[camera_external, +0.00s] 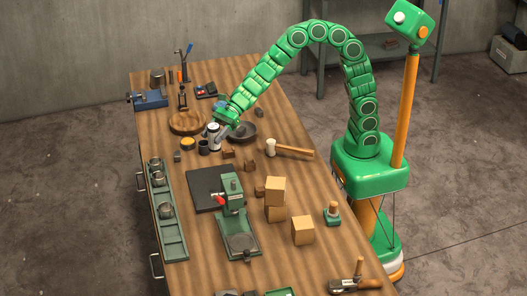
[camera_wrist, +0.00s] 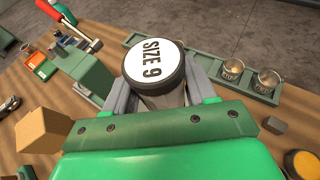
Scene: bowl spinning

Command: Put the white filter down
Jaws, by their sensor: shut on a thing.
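The white filter (camera_external: 213,131) is a short upright-looking cylinder towards the far left part of the table. In the wrist view its round white top (camera_wrist: 154,62) has a dark rim and reads "SIZE 9". My gripper (camera_external: 217,136) is shut on it, with a grey finger on each side; the fingers also show in the wrist view (camera_wrist: 160,90). I cannot tell whether the filter's base touches the table, as its lower part is partly hidden by the gripper.
A round wooden board (camera_external: 186,123), a dark pan (camera_external: 243,131), a black cup (camera_external: 203,147) and a yellow-topped tin (camera_external: 187,143) stand close around. A mallet (camera_external: 290,149), black mat (camera_external: 205,190), green press (camera_external: 233,195) and wooden blocks (camera_external: 275,190) lie nearer. A green rack (camera_external: 170,225) lines the left edge.

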